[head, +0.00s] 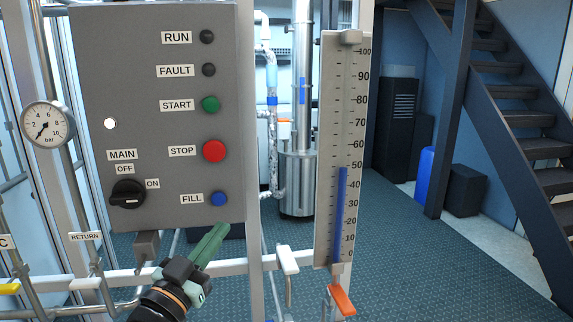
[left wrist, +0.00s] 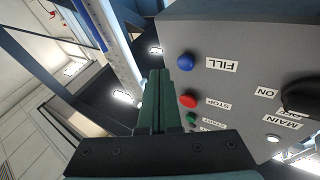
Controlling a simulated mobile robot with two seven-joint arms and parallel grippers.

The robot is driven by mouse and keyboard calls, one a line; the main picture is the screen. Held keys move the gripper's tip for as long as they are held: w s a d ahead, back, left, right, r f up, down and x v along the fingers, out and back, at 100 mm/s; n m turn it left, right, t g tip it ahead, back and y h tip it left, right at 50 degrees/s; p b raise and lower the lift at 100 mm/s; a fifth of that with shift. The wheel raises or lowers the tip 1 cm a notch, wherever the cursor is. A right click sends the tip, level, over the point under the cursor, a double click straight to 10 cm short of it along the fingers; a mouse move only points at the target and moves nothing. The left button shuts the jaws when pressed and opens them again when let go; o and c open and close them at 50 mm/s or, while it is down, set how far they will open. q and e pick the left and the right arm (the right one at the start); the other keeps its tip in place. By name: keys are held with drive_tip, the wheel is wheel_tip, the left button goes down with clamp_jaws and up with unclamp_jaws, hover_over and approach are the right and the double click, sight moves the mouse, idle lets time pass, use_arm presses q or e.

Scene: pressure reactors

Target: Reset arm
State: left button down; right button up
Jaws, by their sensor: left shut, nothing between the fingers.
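My left gripper (head: 212,243) is in front of the lower right part of the grey control panel (head: 150,60), just below the blue FILL button (head: 218,199). Its green fingers are shut with nothing between them, and they also show in the left wrist view (left wrist: 157,85). In that view the FILL button (left wrist: 186,62) is right of the fingertips, and I see no contact. The red STOP button (head: 214,151) and green START button (head: 210,104) are above it. The black MAIN switch (head: 127,194) is at the panel's lower left. My right gripper is not in view.
A level gauge (head: 332,140) with a blue column near 50 stands right of the panel. An orange lever (head: 342,300) and a white lever (head: 287,260) are below. A pressure dial (head: 47,124) is at left. Stairs (head: 510,110) are at far right; the floor before them is clear.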

use_arm(q)
drive_tip(key=s+f+n+g+y, duration=0.1)
drive_tip(key=s+f+g, duration=0.25)
drive_tip(key=f, duration=0.95)
drive_tip(key=s+f+n+g+y, duration=0.15)
drive_tip(key=s+f, duration=0.25)
drive_tip(key=f, duration=0.9)
drive_tip(key=s+f+g+y+p, duration=0.1)
drive_tip(key=s+f+g, duration=0.4)
drive_tip(key=s+f, duration=1.2)
drive_tip(key=shift+s+a+f+g, duration=0.3)
drive_tip(key=shift+s, duration=0.25)
drive_tip(key=shift+a+n, duration=0.1)
drive_tip(key=shift+n, duration=0.15)
